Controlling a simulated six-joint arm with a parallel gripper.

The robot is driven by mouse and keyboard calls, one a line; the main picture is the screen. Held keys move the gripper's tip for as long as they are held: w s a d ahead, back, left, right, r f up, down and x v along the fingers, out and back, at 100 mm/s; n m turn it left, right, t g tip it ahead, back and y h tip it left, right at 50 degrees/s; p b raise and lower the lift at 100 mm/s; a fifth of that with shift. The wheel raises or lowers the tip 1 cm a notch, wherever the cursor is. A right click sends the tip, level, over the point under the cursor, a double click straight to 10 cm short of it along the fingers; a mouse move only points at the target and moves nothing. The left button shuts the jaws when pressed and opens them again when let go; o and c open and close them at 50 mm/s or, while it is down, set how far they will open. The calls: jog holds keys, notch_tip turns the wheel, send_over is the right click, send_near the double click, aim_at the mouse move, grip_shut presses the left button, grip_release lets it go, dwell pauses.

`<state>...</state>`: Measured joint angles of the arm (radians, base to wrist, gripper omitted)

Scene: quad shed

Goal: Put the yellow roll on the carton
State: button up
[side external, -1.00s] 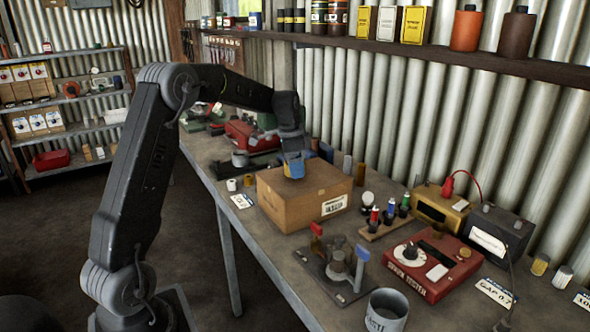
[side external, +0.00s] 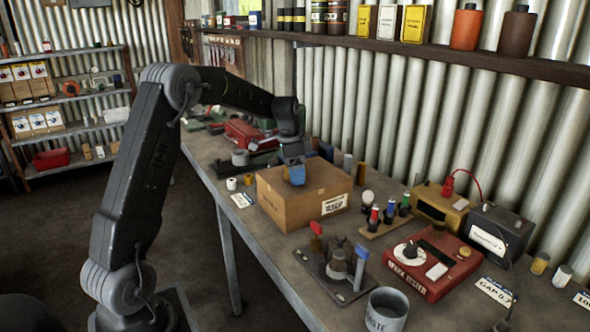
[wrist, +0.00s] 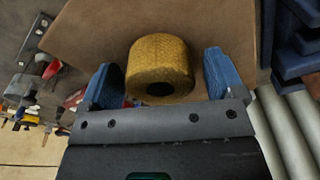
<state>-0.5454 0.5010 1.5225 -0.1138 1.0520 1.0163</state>
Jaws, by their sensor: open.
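The yellow roll (wrist: 160,68) is a short textured cylinder with a dark central hole, seen in the wrist view. It stands between the blue fingers of my gripper (wrist: 163,80), which are open with a narrow gap on each side. Behind it is the plain brown top of the carton (wrist: 225,35), and the roll appears to rest on it. In the side view the carton (side external: 283,212) sits on the bench, and my gripper (side external: 294,174) is down at its top face. The roll is hidden by the fingers there.
In front of the carton is a dark stand with red and blue uprights (side external: 338,268). A red tester (side external: 432,265), a grey can (side external: 387,310) and a rack of small bottles (side external: 388,220) stand to the right. Small items stand close behind and left of the carton.

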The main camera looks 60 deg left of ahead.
notch_tip(320, 180, up, 12)
jog(key=s, duration=0.1)
jog(key=s+d+r+n+t+y, duration=0.1)
jog(key=s+d+r, duration=0.1)
jog(key=s+d, duration=0.35)
jog(key=s+d+r+n+t, duration=0.1)
jog(key=s+d+r, duration=0.15)
jog(key=d, duration=0.65)
jog(key=s+d+f+n+t, duration=0.1)
jog(key=s+d+f, duration=0.3)
jog(key=s, duration=0.4)
jog(key=s+d+f+n+t, duration=0.1)
jog(key=s+d+f, duration=0.3)
jog(key=s+d, duration=0.2)
jog(key=shift+s+d+n, duration=0.2)
jog(key=shift+s+n, duration=0.2)
jog(key=shift+s, duration=0.7)
